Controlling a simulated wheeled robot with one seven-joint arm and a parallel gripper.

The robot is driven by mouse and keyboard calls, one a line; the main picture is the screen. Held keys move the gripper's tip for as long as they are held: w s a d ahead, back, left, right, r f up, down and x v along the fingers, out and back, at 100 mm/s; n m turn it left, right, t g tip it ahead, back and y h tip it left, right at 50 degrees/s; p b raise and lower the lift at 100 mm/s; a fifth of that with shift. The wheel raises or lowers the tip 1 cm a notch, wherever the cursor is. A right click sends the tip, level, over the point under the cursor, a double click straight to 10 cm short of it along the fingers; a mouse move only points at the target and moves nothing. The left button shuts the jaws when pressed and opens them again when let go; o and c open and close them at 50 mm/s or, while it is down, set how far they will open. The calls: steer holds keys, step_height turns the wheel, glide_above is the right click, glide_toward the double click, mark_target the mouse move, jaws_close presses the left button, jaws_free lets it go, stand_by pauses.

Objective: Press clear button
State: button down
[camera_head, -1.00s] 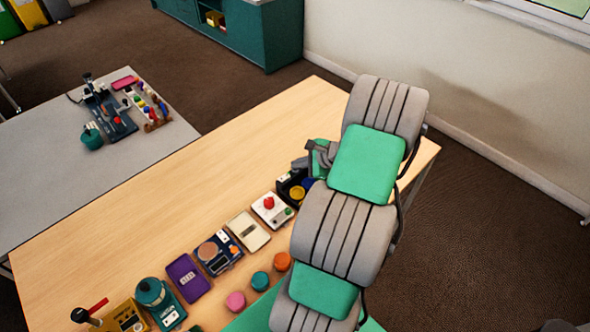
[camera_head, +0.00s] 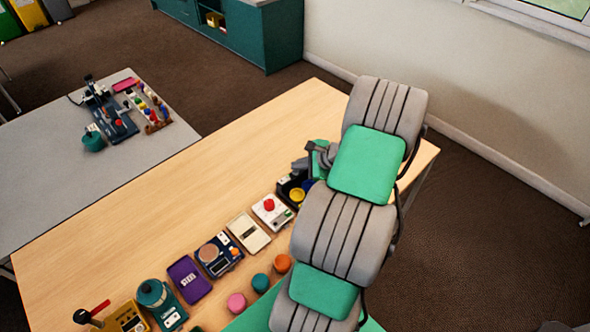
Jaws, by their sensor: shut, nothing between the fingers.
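No button marked "clear" can be read at this size. A white box (camera_head: 272,212) with a red knob (camera_head: 269,204) and a small green button (camera_head: 288,214) stands in the row on the wooden table. A dark blue scale (camera_head: 219,255) with a round copper-coloured pan is further down the row, with small controls on its front edge. My gripper (camera_head: 300,164) is at the upper end of the row, above and behind a dark box (camera_head: 284,186) holding yellow round pieces. It is shut and looks empty. My arm hides part of it and the table to its right.
A cream tray (camera_head: 249,232), a purple tray (camera_head: 188,279), a teal device (camera_head: 162,304) and a yellow box (camera_head: 127,319) stand in the row. Pink, teal and orange cylinders (camera_head: 282,263) stand in front. The table's upper left is clear. A grey table (camera_head: 60,170) stands behind.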

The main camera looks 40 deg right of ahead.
mark_target(298, 173)
steer(key=shift+r, duration=0.2)
step_height(298, 173, up, 5)
steer(key=p, duration=0.4)
steer(key=shift+r, duration=0.1)
stand_by(0.7)
